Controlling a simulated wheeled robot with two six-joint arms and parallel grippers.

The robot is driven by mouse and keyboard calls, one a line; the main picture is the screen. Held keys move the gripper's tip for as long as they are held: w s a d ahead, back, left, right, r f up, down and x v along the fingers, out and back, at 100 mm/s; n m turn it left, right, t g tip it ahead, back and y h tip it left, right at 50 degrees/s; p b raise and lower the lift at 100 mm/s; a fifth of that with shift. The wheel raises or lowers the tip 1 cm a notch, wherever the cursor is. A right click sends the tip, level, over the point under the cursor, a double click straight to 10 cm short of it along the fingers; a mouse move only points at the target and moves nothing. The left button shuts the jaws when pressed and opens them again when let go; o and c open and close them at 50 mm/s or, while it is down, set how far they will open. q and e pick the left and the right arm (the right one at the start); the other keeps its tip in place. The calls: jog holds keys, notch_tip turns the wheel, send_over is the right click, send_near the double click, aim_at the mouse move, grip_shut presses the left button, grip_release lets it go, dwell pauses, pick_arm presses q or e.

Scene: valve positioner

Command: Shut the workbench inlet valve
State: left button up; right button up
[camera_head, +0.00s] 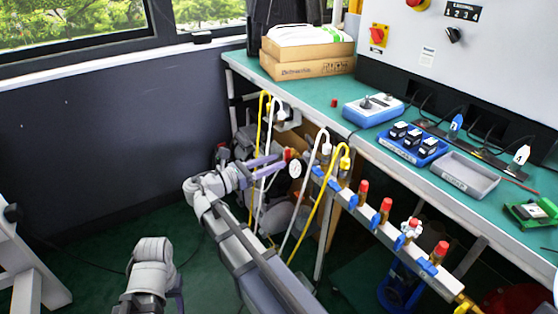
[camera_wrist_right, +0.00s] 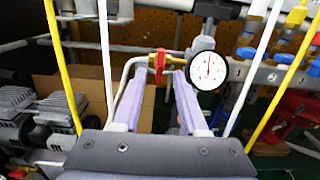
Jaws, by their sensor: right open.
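The inlet valve (camera_head: 289,154) has a small red handle and sits under the workbench edge beside a round white gauge (camera_head: 296,169). In the right wrist view the red handle (camera_wrist_right: 160,62) stands upright on a brass body in a pipe line, left of the gauge (camera_wrist_right: 208,71). My right gripper (camera_head: 279,162) has purple fingers and points at the valve. In the wrist view the right gripper (camera_wrist_right: 165,76) is open, with the handle ahead between its fingertips. I cannot tell whether they touch. My left arm is at the lower left; its fingertips are not clearly seen.
Yellow and white hoses (camera_head: 315,195) hang close to the right gripper. A manifold (camera_head: 370,214) with blue levers and red caps runs along the bench front. The workbench (camera_head: 310,95) carries boxes and trays. The green floor at left is mostly clear.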

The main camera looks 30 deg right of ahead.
jog(key=shift+s+a, duration=0.2)
jog(key=shift+a, duration=2.35)
